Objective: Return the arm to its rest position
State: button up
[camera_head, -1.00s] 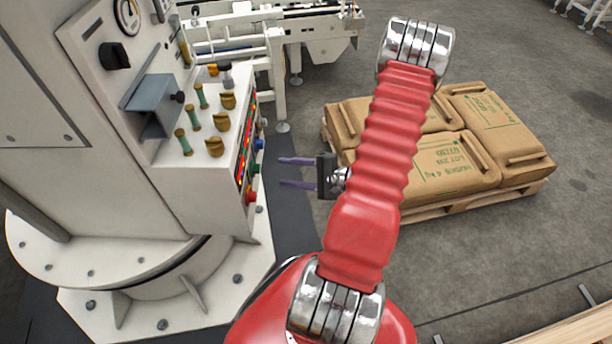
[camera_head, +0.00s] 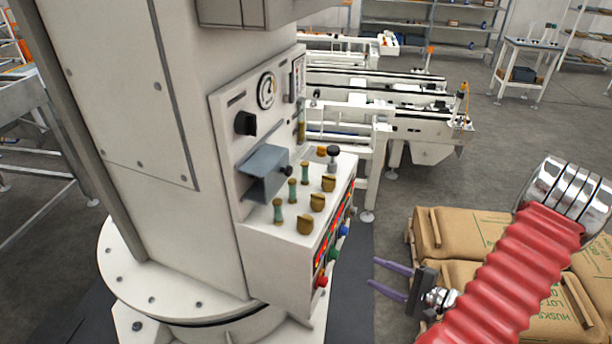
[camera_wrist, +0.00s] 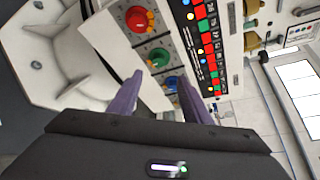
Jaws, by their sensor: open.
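My red ribbed arm (camera_head: 520,285) reaches up from the lower right of the head view and folds back at a silver joint. My gripper (camera_head: 373,272) points left toward the white control panel (camera_head: 290,240) of the palletizer column. Its two purple fingers are apart with nothing between them. They are short of the panel, near its red, green and blue buttons. In the wrist view the fingers (camera_wrist: 160,95) are parted in front of the red button (camera_wrist: 138,20), the green button (camera_wrist: 158,57) and the blue button (camera_wrist: 172,84).
The palletizer column (camera_head: 125,90) stands at left on a round bolted base (camera_head: 150,275). Brown sacks (camera_head: 460,230) lie at lower right, behind my arm. A white conveyor (camera_head: 385,100) is at the back. Grey floor (camera_head: 480,150) is open between conveyor and sacks.

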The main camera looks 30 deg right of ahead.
jog(key=s+a+r+n+g+y, duration=0.1)
jog(key=s+a+r+n+g, duration=0.2)
jog(key=a+g, duration=0.25)
jog(key=s+a+r+n+g+y, duration=0.1)
jog(key=s+a+r+n+g, duration=0.15)
jog(key=s+a+g, duration=0.35)
jog(key=w+a+r+n+h, duration=0.25)
jog(key=r+n+h, duration=0.2)
jog(key=r, duration=0.25)
jog(key=w+a+r+n+h, duration=0.2)
jog(key=w+r+n+h, duration=0.25)
jog(key=r, duration=0.25)
jog(key=a+r+n+t+y, duration=0.1)
jog(key=a+r+n+t, duration=0.2)
jog(key=a+r, duration=0.6)
jog(key=shift+a+r+n, duration=0.15)
jog(key=shift+a+n, duration=0.35)
jog(key=shift+n, duration=0.55)
jog(key=shift+o, duration=0.4)
